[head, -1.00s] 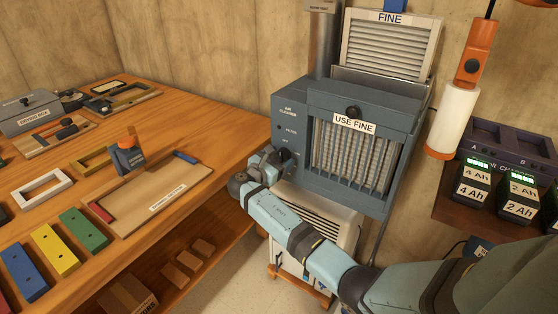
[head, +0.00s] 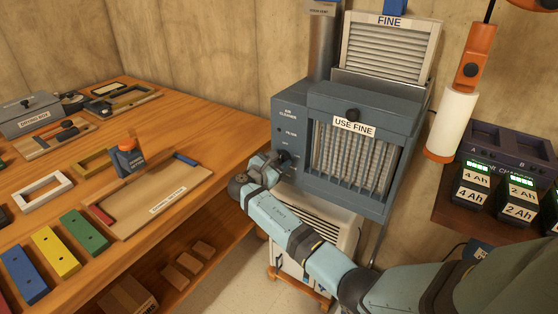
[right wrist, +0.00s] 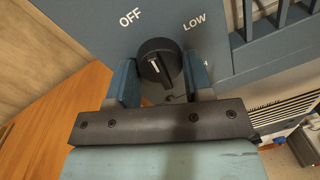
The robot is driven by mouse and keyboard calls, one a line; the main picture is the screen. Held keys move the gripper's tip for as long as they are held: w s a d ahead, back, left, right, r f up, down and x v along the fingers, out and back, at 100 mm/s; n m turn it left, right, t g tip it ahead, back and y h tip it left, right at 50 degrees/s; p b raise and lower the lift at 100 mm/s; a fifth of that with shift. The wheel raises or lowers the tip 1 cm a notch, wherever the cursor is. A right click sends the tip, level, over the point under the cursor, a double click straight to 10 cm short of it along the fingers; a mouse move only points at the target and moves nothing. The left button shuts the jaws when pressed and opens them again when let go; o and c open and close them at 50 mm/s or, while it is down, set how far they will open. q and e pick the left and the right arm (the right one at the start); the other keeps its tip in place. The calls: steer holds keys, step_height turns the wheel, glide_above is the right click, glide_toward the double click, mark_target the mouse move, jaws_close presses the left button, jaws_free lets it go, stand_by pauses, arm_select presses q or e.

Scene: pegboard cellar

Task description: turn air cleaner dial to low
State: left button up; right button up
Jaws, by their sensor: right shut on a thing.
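The air cleaner (head: 345,155) is a blue-grey cabinet against the wall, with a "USE FINE" label on its front. A pale mark on the dial points up and left, on the OFF side. My right gripper (right wrist: 160,78) has its two blue fingers on either side of the dial, shut on it. In the head view my right gripper (head: 270,168) is at the cabinet's lower left and partly hides the dial. My left gripper is out of view.
A wooden workbench (head: 215,140) with trays, coloured blocks and a filter box stands at left. A filter marked FINE (head: 390,48) stands atop the cabinet. A battery charger shelf (head: 455,215) is at right. A white louvred unit (head: 335,225) sits below my arm.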

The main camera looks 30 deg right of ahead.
steer(key=shift+m, duration=3)
steer(key=shift+m+y, duration=0.4)
steer(key=shift+m, duration=0.5)
steer(key=shift+m+b, duration=0.3)
steer(key=shift+m, duration=0.4)
steer(key=shift+m+t+b, duration=0.3)
steer(key=shift+m+b, duration=0.05)
steer(key=shift+m, duration=0.45)
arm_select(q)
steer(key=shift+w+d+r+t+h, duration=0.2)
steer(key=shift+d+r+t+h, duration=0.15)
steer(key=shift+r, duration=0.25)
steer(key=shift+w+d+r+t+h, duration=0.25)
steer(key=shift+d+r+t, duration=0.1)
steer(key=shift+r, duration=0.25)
arm_select(e)
steer(key=shift+r+m, duration=0.1)
steer(key=shift+m, duration=0.4)
